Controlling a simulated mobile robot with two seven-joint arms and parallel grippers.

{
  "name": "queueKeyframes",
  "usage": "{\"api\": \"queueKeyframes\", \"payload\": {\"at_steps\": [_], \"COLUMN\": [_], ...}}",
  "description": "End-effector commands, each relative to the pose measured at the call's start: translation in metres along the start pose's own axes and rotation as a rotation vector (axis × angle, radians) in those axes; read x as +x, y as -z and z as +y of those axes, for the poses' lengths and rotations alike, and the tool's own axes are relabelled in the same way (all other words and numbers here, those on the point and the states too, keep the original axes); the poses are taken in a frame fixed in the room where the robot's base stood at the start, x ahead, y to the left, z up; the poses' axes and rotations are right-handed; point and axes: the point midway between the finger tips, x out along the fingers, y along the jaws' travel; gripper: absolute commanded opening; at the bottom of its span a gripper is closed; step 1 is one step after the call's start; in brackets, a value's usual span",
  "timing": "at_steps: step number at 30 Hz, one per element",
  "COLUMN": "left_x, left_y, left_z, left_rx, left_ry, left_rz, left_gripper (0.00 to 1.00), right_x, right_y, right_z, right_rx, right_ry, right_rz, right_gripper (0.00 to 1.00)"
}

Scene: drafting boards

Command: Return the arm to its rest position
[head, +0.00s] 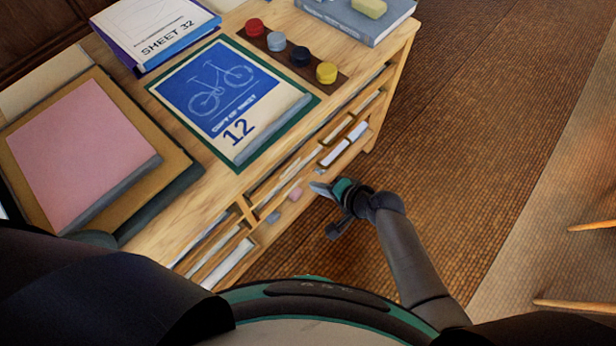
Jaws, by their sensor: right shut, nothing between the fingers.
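My right arm (411,258) reaches up from the lower right, in front of the wooden cabinet (358,95). My right gripper (318,187) is at its end, shut and empty, close to the cabinet's front shelves. From this view I cannot tell whether its tips touch the shelf edge. My left gripper is not in view; dark shapes of my own body fill the lower left corner.
On the cabinet top lie a blue bicycle sheet marked 12 (240,132), a pink sheet on a board (75,150), a SHEET 32 stack (160,30), several coloured round pieces on a strip (327,72) and a grey book (385,22). Brown floor (480,110) lies open at right.

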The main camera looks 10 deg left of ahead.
Motion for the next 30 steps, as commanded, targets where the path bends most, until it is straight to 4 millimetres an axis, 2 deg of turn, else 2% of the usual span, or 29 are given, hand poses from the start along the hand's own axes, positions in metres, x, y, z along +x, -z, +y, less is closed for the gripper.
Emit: {"api": "queueKeyframes", "payload": {"at_steps": [1,6,16,19,20,23,26,27,30], "left_x": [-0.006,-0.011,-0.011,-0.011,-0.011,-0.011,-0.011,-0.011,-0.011], "left_y": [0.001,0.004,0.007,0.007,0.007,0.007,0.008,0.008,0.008], "left_z": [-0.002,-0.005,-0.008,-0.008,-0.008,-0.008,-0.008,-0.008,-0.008], "left_rx": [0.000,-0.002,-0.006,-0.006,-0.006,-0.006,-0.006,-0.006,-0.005], "left_ry": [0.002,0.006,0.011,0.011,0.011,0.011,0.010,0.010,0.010], "left_rz": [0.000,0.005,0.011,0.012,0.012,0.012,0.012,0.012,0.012], "left_gripper": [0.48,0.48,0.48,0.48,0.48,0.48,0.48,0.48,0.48], "right_x": [-0.009,-0.023,-0.026,-0.024,-0.023,-0.022,-0.030,-0.036,-0.056], "right_y": [0.000,0.000,0.000,-0.001,-0.002,-0.009,-0.023,-0.031,-0.057], "right_z": [-0.001,-0.001,0.001,0.018,0.029,0.083,0.155,0.185,0.253], "right_rx": [0.000,0.001,0.000,-0.016,-0.027,-0.093,-0.206,-0.261,-0.409], "right_ry": [0.000,0.001,-0.001,-0.037,-0.059,-0.173,-0.329,-0.392,-0.535], "right_rz": [0.000,0.000,0.001,0.010,0.015,0.036,0.041,0.033,-0.011], "right_gripper": [0.00,0.00,0.00,0.00,0.00,0.00,0.00,0.00,0.00]}}
